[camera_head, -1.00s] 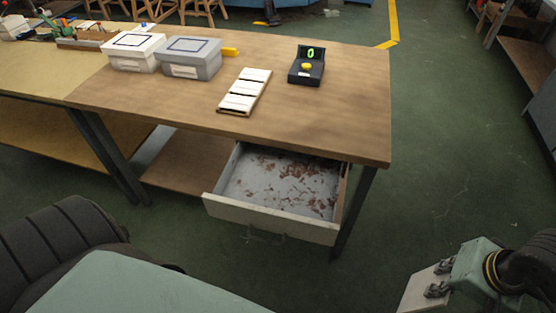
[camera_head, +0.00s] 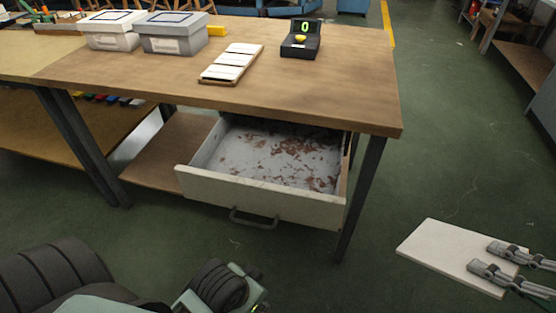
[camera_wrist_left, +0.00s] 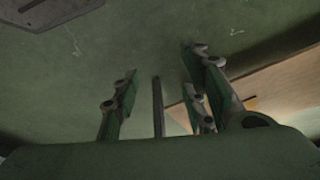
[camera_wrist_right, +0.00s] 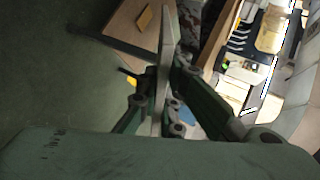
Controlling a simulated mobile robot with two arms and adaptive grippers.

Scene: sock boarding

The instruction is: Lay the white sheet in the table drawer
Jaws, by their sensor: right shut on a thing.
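The white sheet (camera_head: 455,252) is a flat rectangular board held out to the right of the table. My right gripper (camera_head: 497,260) is shut on its right end, above the floor. In the right wrist view the sheet (camera_wrist_right: 165,70) shows edge-on between the fingers. The table drawer (camera_head: 262,200) is pulled open under the front of the table. Its grey inside has brownish worn patches and looks empty. My left gripper (camera_wrist_left: 160,95) shows in the left wrist view with its fingers apart and nothing between them. In the head view its fingers are not visible.
The wooden table (camera_head: 330,95) carries a white lidded box (camera_head: 112,32), a grey lidded box (camera_head: 172,36), a slatted white-topped rack (camera_head: 232,63) and a black device with a green display (camera_head: 301,42). A table leg (camera_head: 360,200) stands between the drawer and the sheet.

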